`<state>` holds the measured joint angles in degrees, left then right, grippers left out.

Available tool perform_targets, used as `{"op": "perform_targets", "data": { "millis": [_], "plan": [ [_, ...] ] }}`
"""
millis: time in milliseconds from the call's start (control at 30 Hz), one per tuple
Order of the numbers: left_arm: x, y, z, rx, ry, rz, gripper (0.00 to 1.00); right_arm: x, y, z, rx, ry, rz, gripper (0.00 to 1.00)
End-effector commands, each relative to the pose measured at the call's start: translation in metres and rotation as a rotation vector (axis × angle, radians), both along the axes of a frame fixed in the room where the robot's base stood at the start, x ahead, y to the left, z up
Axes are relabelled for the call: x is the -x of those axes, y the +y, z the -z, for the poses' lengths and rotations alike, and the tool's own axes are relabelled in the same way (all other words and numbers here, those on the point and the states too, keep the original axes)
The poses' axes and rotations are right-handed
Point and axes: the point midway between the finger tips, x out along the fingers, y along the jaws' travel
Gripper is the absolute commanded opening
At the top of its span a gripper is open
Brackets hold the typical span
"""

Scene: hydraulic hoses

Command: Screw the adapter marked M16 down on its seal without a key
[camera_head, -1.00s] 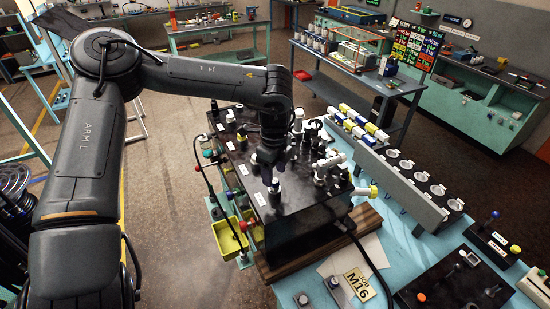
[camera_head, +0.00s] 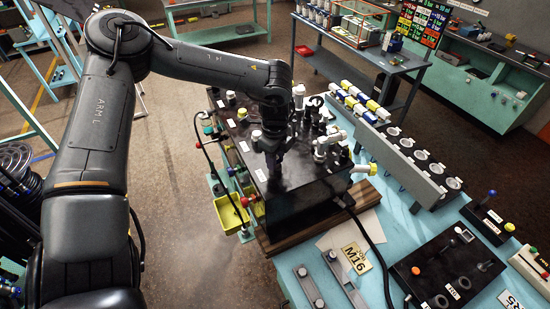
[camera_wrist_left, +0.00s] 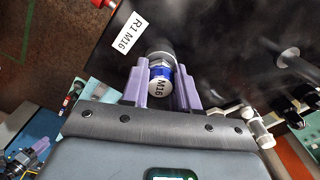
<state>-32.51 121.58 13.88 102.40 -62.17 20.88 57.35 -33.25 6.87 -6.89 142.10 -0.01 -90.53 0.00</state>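The M16 adapter (camera_wrist_left: 160,85), with a blue ring and a white face marked M16, stands at the black manifold block (camera_head: 310,190) next to a label reading R1 M16 (camera_wrist_left: 127,35). In the left wrist view, the purple fingers of my left gripper (camera_wrist_left: 160,92) lie close along both sides of the adapter and appear shut on it. In the head view, my left gripper (camera_head: 272,170) points down at the block's front part and hides the adapter. The seal is hidden. My right gripper is not in view.
Other fittings (camera_head: 328,145) crowd the block's right side. A yellow bin (camera_head: 231,213) hangs at its left. An M16 job card (camera_head: 357,258) lies on the blue bench (camera_head: 400,225). A black hose (camera_head: 372,245) runs down the front. A rack of caps (camera_head: 420,165) stands right.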

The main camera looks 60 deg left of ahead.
Motion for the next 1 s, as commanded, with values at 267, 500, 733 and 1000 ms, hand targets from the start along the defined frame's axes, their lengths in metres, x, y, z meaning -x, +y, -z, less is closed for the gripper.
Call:
{"op": "perform_targets", "data": {
  "millis": [267,500,733,1000],
  "plan": [
    [0.000,0.000,0.000,0.000,0.000,0.003,0.00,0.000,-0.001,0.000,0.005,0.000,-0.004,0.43],
    [0.000,0.000,0.001,-0.003,0.000,0.204,0.00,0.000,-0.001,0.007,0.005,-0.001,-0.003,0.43],
    [0.000,0.000,0.001,-0.002,0.000,0.468,0.00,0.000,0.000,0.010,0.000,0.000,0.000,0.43],
    [0.000,0.000,0.001,0.000,0.000,0.528,0.00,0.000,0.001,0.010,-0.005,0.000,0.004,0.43]
  ]
}}
